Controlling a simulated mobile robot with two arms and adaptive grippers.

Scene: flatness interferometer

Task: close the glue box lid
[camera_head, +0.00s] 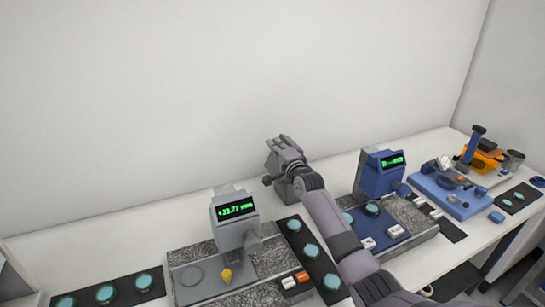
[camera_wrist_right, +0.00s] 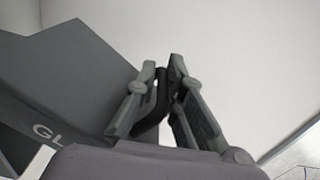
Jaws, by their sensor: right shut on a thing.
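The grey glue box (camera_head: 287,190) stands at the back of the table near the wall, partly covered by my right arm. In the right wrist view the box (camera_wrist_right: 75,75) fills the left side, with the letters "GL" visible on one face. My right gripper (camera_head: 278,143) is at the box in the head view. In the right wrist view its fingertips (camera_wrist_right: 164,70) are closed on a dark curved handle (camera_wrist_right: 150,112) beside the box. The frames do not show clearly how far the lid is open. My left gripper is not in view.
A grey gauge (camera_head: 234,210) with a green readout stands in front left of the box. A blue gauge (camera_head: 380,175) stands to the right. Dark strips with green discs (camera_head: 312,252) lie nearby. A blue tray (camera_head: 445,195) is farther right. The back-left tabletop is clear.

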